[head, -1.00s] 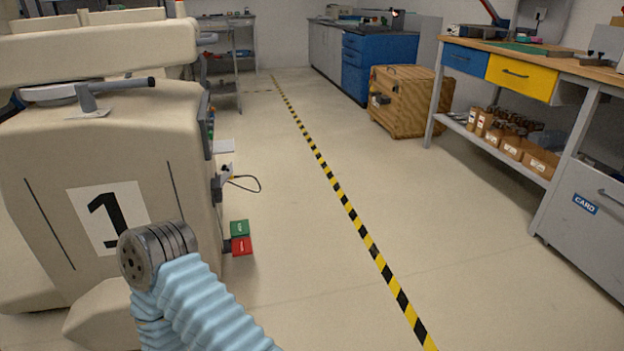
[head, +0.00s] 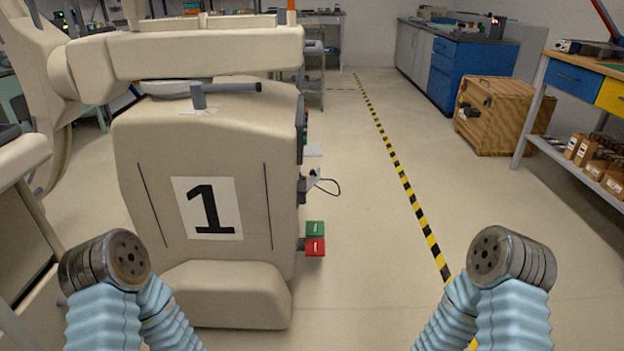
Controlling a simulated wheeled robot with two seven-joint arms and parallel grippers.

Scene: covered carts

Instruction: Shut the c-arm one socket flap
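The c-arm one (head: 140,190) is a beige covered cart with a black number 1 on its front, left of the middle in the head view. On its right side are dark fittings, a small pale socket part (head: 313,177) with a black cable loop, and a green and a red block (head: 315,247) lower down. The flap's state is too small to tell. My two arms show at the bottom left and bottom right as blue sleeves with metal joints. Neither gripper's fingers are in view.
A black-and-yellow floor stripe (head: 402,175) runs away right of the cart, with clear floor around it. A wooden crate (head: 497,117), a blue cabinet (head: 452,72) and a workbench (head: 566,105) stand on the right.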

